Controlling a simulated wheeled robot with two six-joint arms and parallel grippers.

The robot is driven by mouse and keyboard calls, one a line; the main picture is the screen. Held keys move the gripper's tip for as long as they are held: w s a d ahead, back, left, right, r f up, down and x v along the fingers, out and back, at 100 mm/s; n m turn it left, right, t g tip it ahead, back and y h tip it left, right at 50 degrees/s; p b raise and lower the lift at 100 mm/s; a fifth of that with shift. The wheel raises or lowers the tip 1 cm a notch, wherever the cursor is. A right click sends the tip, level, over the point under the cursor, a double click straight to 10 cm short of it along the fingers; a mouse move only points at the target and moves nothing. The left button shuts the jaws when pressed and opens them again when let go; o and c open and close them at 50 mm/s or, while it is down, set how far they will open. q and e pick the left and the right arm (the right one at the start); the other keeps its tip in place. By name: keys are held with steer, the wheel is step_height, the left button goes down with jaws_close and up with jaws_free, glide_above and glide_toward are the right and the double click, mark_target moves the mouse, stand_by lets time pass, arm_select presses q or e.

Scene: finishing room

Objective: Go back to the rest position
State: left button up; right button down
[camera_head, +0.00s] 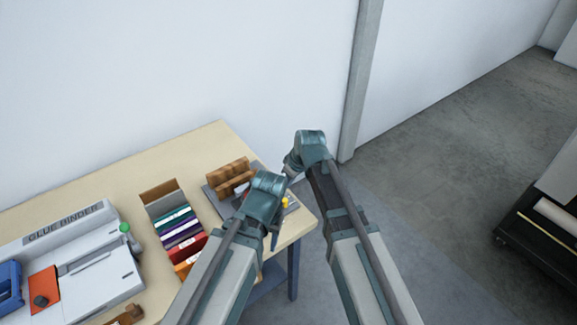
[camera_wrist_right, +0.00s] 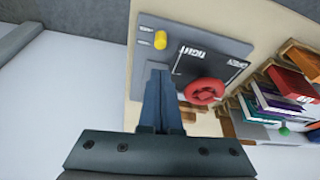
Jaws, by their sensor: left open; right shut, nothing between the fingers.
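My left arm comes in from the lower left of the head view, and its wrist bends down over the table's right end. My left gripper (camera_head: 275,236) is only partly in view there, small and dark, with nothing seen in it. My right arm reaches up the middle, its wrist at the table's right corner; its gripper is mostly hidden there. In the right wrist view my right gripper (camera_wrist_right: 158,78) is shut and empty, its fingers close to a grey panel (camera_wrist_right: 200,40) with a yellow knob (camera_wrist_right: 160,40), a red wheel (camera_wrist_right: 204,91) and a black labelled plate (camera_wrist_right: 212,66).
The pale table (camera_head: 205,142) holds a glue binder (camera_head: 95,255), a box of coloured books (camera_head: 175,228) and brown wooden blocks (camera_head: 230,176). A white wall (camera_head: 180,70) stands behind. Open floor (camera_head: 450,200) lies right, with a dark cart (camera_head: 540,240) at the far right.

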steer(key=s+d+m+g+h, duration=0.1)
steer(key=s+d+m+h, duration=0.1)
steer(key=s, duration=0.8)
steer(key=s+d+f+m+g+h, duration=0.1)
steer(key=s+d+m+g+h, duration=0.1)
steer(key=s, duration=0.8)
steer(key=shift+d+m, duration=0.6)
steer(key=shift+d, duration=0.05)
